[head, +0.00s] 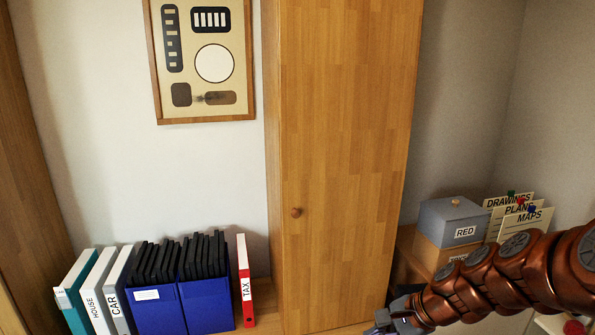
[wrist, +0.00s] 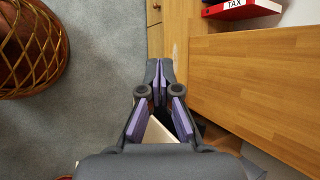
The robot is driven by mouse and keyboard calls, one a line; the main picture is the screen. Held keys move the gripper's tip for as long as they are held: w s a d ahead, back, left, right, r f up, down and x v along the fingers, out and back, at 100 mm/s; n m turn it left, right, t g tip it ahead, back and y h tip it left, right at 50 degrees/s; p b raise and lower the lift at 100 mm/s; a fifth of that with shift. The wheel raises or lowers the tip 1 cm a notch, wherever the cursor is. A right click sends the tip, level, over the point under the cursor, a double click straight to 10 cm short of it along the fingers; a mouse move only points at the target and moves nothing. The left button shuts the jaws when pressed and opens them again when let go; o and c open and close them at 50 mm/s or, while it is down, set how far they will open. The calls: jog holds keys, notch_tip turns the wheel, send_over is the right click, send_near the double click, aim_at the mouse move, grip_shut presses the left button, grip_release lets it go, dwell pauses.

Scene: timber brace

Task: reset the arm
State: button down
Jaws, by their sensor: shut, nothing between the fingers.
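My arm reaches in from the right edge in the head view, and my gripper (head: 385,325) shows only partly at the bottom edge there. In the wrist view my gripper (wrist: 159,70) has its two fingers together at the tips, with nothing seen between them. It is above the floor, to the left of the wooden cabinet's face (wrist: 245,80) in that view.
A tall wooden cabinet (head: 345,150) stands mid-view. Blue file boxes (head: 207,300), white binders and a red TAX binder (head: 245,280) stand left of it. A grey RED box (head: 452,222) and labelled cards (head: 525,222) are right. A woven basket (wrist: 30,45) stands on the carpet (wrist: 105,80).

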jog(key=s+a+r+n+g+h+p, duration=0.3)
jog(key=s+n, duration=0.4)
jog(key=s, duration=0.6)
jog(key=s+d+r+n+g+h, duration=0.1)
jog(key=s+d+n, duration=0.1)
jog(key=s, duration=0.5)
jog(key=s+d+r+n+g+h+p, duration=0.1)
jog(key=s+d+r+n+h, duration=0.1)
jog(key=s, duration=0.5)
jog(key=d+n, duration=0.1)
jog(key=n, duration=0.1)
jog(key=shift+r+n+g, duration=0.2)
jog(key=shift+n+g, duration=0.1)
jog(key=shift+n, duration=0.1)
jog(key=shift+s, duration=0.1)
